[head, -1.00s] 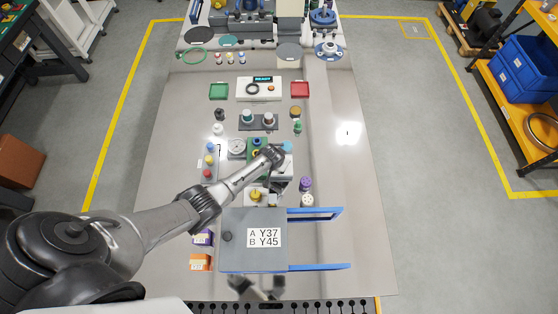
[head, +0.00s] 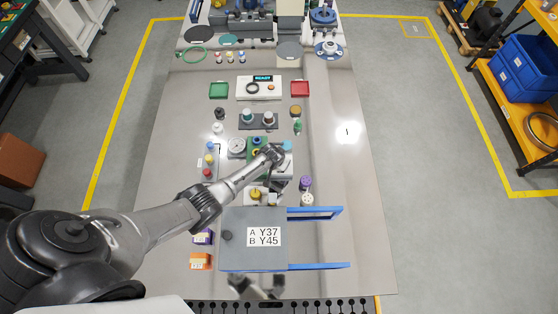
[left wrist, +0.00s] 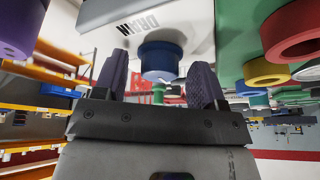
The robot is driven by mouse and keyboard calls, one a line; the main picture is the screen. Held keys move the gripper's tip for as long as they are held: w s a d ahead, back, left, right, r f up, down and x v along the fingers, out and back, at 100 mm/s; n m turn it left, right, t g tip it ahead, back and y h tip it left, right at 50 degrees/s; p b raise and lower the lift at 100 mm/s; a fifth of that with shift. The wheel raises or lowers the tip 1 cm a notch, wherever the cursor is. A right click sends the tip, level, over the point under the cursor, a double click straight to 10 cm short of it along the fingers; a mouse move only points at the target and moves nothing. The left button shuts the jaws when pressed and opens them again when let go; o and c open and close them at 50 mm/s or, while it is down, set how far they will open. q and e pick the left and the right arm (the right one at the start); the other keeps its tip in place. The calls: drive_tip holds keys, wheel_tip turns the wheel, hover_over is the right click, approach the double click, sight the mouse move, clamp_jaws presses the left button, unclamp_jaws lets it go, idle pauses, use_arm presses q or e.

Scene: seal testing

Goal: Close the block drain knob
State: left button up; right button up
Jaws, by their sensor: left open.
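The blue drain knob (left wrist: 161,62) sits on a pale block (left wrist: 140,22) marked DRAIN in the left wrist view. My left gripper (left wrist: 160,78) is open, with one dark finger on each side of the knob in the picture. I cannot tell whether either finger touches it. In the head view the arm's wrist hides much of the block and the gripper.
A green block with coloured ports (head: 257,141) and a round gauge (head: 237,147) stand close by on the left. A purple-capped item (head: 305,183) is nearby on the right. A grey panel marked Y37 Y45 (head: 240,255) lies nearer. The table's right side is clear.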

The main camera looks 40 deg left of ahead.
use_arm(q)
drive_tip(key=shift+r, duration=0.15)
drive_tip(key=shift+s+r, duration=0.1)
drive_tip(key=shift+r, duration=0.15)
drive_tip(key=p+v, duration=0.4)
drive_tip(key=v, duration=0.9)
drive_tip(key=shift+d, duration=0.1)
